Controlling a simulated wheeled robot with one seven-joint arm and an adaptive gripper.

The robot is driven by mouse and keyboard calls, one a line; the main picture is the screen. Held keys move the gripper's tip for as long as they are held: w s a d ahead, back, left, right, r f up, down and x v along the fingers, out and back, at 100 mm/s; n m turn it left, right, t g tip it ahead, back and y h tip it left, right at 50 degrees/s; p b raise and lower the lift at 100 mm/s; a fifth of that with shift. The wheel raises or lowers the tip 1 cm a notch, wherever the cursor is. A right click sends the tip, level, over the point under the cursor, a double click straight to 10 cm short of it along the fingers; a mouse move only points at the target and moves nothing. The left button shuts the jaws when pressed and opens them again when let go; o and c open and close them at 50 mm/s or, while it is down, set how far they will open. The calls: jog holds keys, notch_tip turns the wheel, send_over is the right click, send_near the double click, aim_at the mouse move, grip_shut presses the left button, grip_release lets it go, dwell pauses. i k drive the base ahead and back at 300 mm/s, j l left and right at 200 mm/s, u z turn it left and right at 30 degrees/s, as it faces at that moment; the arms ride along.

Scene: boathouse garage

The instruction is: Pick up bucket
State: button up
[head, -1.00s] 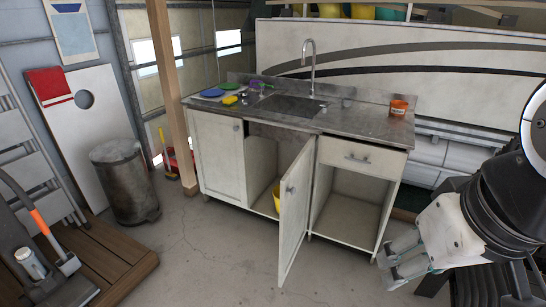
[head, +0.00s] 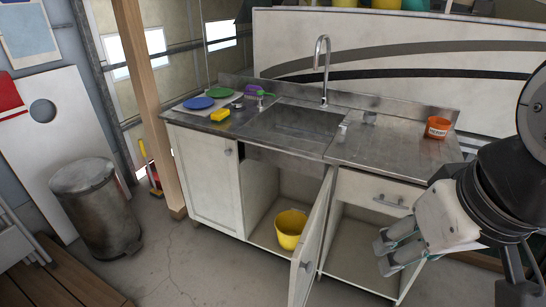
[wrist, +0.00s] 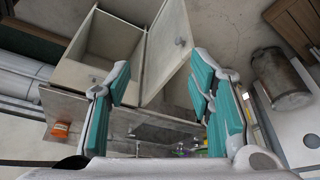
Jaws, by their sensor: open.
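A yellow bucket (head: 290,228) stands upright on the floor of the open cabinet compartment under the sink. The cabinet door (head: 311,240) hangs open just right of it and hides a little of that side. My gripper (head: 381,256) is open and empty, in front of the right part of the cabinet, to the right of the door and bucket. In the wrist view my gripper (wrist: 160,85) shows its teal pads apart, with the open door (wrist: 168,50) beyond them. I cannot make out the bucket in the wrist view.
The sink counter (head: 375,150) carries an orange tub (head: 438,127), a yellow sponge (head: 220,115) and blue and green plates. A metal trash can (head: 97,205) and wooden post (head: 150,110) stand at left. Floor in front (head: 210,270) is clear.

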aim_at(289, 224)
jog(key=i+j+z, duration=0.1)
jog(key=j, duration=0.45)
jog(key=i+j+z, duration=0.1)
jog(key=j, duration=0.4)
jog(key=i+j+z, duration=0.1)
jog(key=i+j, duration=0.15)
jog(key=j, duration=0.3)
jog(key=i+j, duration=0.1)
jog(key=j, duration=0.45)
jog(key=i+j+z, duration=0.15)
jog(key=j, duration=0.45)
